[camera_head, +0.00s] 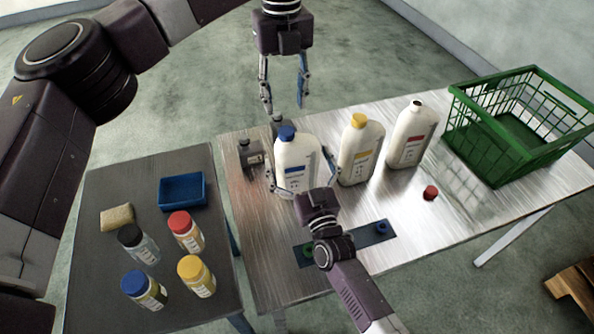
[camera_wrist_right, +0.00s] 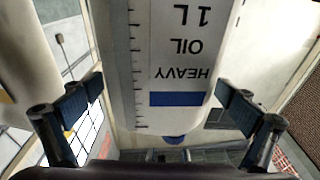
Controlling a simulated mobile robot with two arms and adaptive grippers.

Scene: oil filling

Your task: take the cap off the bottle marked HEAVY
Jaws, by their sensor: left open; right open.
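The bottle marked HEAVY (camera_head: 296,152) is a white jug, upright on the metal table, with its blue cap (camera_head: 287,132) on top. Its label (camera_wrist_right: 178,72) fills the right wrist view upside down, with the blue stripe below the word and a bit of blue cap (camera_wrist_right: 175,139) beneath. My right gripper (camera_wrist_right: 160,92) is open, with one finger on each side of the bottle; I cannot tell whether they touch it. It also shows in front of the bottle in the head view (camera_head: 303,174). My left gripper (camera_head: 284,105) is open and empty, pointing down above the blue cap.
A yellow-capped bottle (camera_head: 360,150) and an uncapped bottle (camera_head: 410,136) stand to the right. A red cap (camera_head: 430,193) lies on the table before a green basket (camera_head: 520,145). Dark objects (camera_head: 250,154) stand left. A side table (camera_head: 105,190) holds several jars, a blue tray and a sponge.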

